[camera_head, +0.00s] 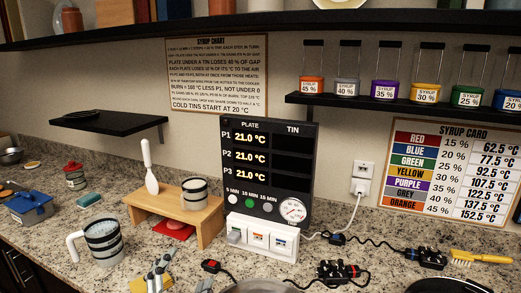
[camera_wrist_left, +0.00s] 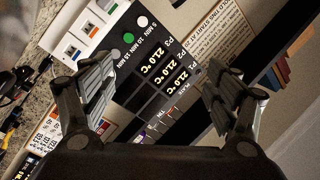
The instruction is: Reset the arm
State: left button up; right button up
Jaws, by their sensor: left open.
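My left gripper (camera_head: 160,272) shows at the bottom edge of the head view, low over the front of the counter. In the left wrist view its two fingers (camera_wrist_left: 158,78) are spread wide with nothing between them. Beyond them stands the black plate display panel (camera_wrist_left: 150,75), apart from the fingers as far as I can tell. In the head view this panel (camera_head: 268,160) reads 21.0 °C on P1, P2 and P3. My right gripper is in neither view.
A wooden stand (camera_head: 205,225) bears a striped tin (camera_head: 195,193) and a white spatula (camera_head: 149,168). Cables (camera_head: 375,243) run at the right.

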pick_arm(q)
jog(key=s+a+f+n+g+y, duration=0.3)
jog(key=s+a+f+n+g, duration=0.15)
jog(key=f, duration=0.55)
jog(key=s+f+n+g+h, duration=0.1)
jog(key=s+f+n+g, duration=0.1)
jog(key=s+f+g, duration=0.65)
jog(key=s+f+n+g, duration=0.25)
jog(key=s+f, duration=0.25)
jog(key=s, duration=0.9)
notch_tip(320, 180, down, 30)
jog(key=s, duration=0.3)
jog(key=s+a+f+g+b, duration=0.1)
jog(key=s+a+f+g, duration=0.1)
jog(key=s+f, duration=1.2)
jog(key=shift+s+a+f, duration=0.3)
jog(key=shift+s+a, duration=0.05)
jog(key=shift+s, duration=0.6)
